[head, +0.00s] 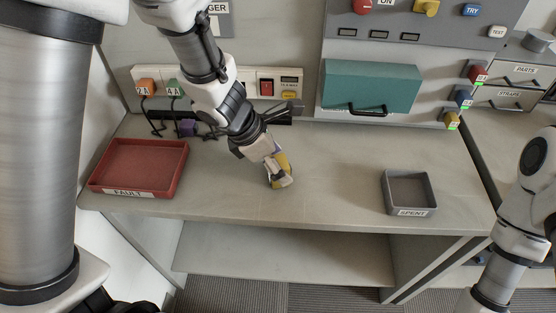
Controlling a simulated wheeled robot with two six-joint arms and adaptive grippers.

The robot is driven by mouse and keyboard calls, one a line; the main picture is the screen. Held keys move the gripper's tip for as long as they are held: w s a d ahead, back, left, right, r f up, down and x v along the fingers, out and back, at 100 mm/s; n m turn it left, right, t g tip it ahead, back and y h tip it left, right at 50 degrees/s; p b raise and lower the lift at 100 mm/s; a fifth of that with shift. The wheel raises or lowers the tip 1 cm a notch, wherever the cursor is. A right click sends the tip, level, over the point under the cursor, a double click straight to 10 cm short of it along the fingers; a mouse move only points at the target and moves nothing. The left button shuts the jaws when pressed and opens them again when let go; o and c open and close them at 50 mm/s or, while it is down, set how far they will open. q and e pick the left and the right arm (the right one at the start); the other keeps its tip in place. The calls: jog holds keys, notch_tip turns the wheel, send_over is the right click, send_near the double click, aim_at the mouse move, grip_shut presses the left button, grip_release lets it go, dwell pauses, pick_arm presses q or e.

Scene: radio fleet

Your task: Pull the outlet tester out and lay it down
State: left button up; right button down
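My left gripper (276,170) reaches down from the top middle of the head view to just above the bench top. Its fingers appear shut on a yellow thing, which looks like the outlet tester (285,163). The tester is partly hidden behind the fingers, and its lower end is at or very near the bench surface; I cannot tell whether it touches. It is clear of the outlet strip (207,88) on the back wall. My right arm shows at the right edge, but its gripper is out of view.
A red FAULT tray (140,191) stands at the bench's left, and a grey SPENT tray (413,208) at its right. Orange and green plugs with black cables sit in the strip. A purple item (187,127) lies below it. The bench's middle is clear.

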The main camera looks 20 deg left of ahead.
pick_arm(q)
jog(key=v, duration=1.2)
dwell(0.5)
